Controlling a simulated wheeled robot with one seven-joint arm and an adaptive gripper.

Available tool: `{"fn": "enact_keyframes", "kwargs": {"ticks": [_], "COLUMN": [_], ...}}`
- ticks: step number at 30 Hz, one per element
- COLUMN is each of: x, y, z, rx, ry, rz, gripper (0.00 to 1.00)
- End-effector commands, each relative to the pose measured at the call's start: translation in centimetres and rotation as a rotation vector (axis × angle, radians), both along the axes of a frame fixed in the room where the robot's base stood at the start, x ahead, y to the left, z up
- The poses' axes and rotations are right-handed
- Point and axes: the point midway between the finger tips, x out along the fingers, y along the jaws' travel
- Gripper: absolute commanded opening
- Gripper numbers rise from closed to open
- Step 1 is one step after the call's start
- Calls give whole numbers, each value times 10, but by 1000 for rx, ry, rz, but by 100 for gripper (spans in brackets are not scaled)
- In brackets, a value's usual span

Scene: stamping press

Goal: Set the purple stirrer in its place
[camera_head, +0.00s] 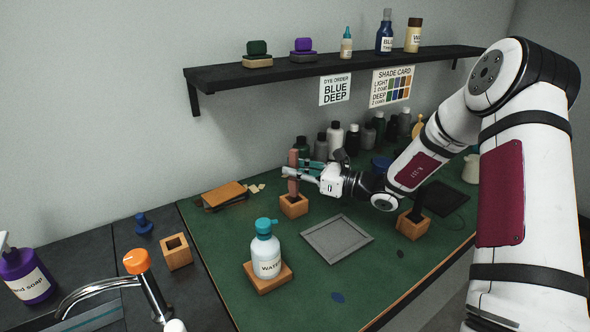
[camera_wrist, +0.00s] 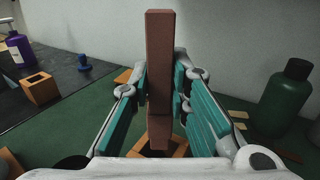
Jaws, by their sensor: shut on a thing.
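My gripper (camera_head: 309,171) is shut on an upright reddish-brown stick (camera_head: 293,185), the likely stirrer; it looks brown rather than purple. In the wrist view the stick (camera_wrist: 159,60) stands between the two teal finger pads (camera_wrist: 159,100). Its lower end is at the square socket of a small wooden block (camera_head: 294,207) on the green mat. The block shows in part below the stick in the wrist view (camera_wrist: 178,150). I cannot tell how far the stick is inside the socket. Another wooden block (camera_head: 176,255) with an empty square hole stands on the dark counter at left.
A water bottle (camera_head: 265,250) on a wooden base and a grey tray (camera_head: 337,240) stand in front. A wooden block with a dark stick (camera_head: 412,224) is at right. Several dark bottles (camera_head: 335,138) line the back. A shelf (camera_head: 340,67) hangs above.

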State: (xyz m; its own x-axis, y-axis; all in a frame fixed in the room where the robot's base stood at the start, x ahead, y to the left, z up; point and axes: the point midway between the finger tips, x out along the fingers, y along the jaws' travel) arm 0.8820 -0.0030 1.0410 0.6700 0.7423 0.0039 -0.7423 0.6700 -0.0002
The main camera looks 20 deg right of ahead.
Motion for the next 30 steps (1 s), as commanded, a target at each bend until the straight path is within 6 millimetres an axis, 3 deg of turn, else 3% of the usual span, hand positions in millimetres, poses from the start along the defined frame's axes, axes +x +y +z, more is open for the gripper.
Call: {"fn": "enact_keyframes", "kwargs": {"ticks": [30], "x": [0], "y": [0], "z": [-27], "rx": [1], "ry": [0], "rz": [0], "gripper": [0]}}
